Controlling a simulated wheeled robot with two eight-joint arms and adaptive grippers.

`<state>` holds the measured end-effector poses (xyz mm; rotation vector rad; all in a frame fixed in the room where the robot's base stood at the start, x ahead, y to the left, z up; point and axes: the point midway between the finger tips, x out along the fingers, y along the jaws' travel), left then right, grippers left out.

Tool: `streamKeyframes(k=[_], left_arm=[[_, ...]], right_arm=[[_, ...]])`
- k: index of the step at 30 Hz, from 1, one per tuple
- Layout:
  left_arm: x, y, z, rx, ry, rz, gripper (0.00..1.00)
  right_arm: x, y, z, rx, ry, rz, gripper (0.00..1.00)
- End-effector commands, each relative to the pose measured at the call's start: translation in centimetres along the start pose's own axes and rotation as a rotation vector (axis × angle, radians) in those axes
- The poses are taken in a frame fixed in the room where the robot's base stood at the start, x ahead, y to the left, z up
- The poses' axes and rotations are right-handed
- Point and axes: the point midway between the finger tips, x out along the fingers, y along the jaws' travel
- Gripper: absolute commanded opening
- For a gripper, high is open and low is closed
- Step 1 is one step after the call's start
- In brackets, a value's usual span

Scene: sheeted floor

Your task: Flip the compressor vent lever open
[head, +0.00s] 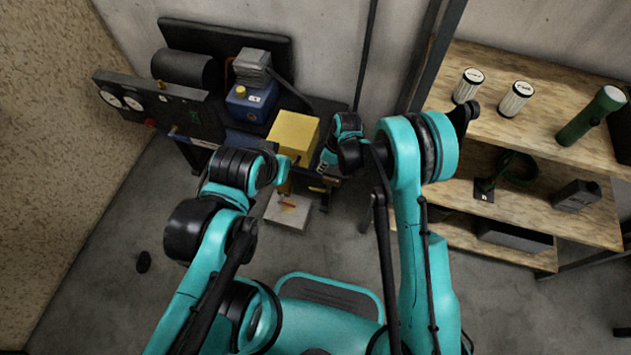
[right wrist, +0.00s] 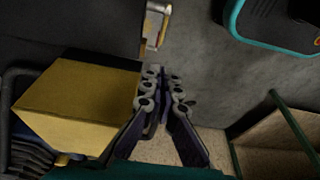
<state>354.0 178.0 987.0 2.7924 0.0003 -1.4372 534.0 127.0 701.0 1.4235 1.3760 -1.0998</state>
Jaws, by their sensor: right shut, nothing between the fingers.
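The compressor shows in the head view with a blue motor unit (head: 252,100), a yellow box (head: 294,136) and a dark gauge panel (head: 150,106). A small orange-red lever-like part (head: 288,204) lies over a pale plate (head: 286,216) below the yellow box; I cannot tell for sure that it is the vent lever. My right gripper (head: 323,165) is beside the yellow box, to its right. In the right wrist view its fingers (right wrist: 163,76) are together and empty, with the yellow box (right wrist: 78,103) to the left. My left gripper is mostly hidden behind its wrist.
A wooden shelf (head: 500,127) stands at the right with two pale canisters (head: 468,86) (head: 515,98) and a green flashlight (head: 592,114). A wall closes the left side. Grey floor (head: 120,255) is open at lower left, with a small black object (head: 144,262) on it.

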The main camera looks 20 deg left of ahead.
Motion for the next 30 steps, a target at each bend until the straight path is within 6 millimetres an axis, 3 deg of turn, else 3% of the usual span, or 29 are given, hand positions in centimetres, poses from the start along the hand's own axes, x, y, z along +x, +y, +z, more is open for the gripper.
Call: streamKeyframes(k=[10, 14, 30], left_arm=[[0.0, 0.0, 0.0, 0.002, 0.001, 0.0, 0.0], [0.4, 0.0, 0.3, 0.001, 0.001, 0.0, 0.0], [4.0, 0.0, 2.9, 0.001, 0.0, 0.0, 0.0]], right_arm=[[0.2, 0.0, 0.0, -0.002, 0.0, -0.001, 0.0], [1.1, 0.0, 0.0, -0.001, 0.0, 0.0, 0.0], [11.7, 0.0, 0.5, 0.0, 0.0, 0.001, 0.0]])
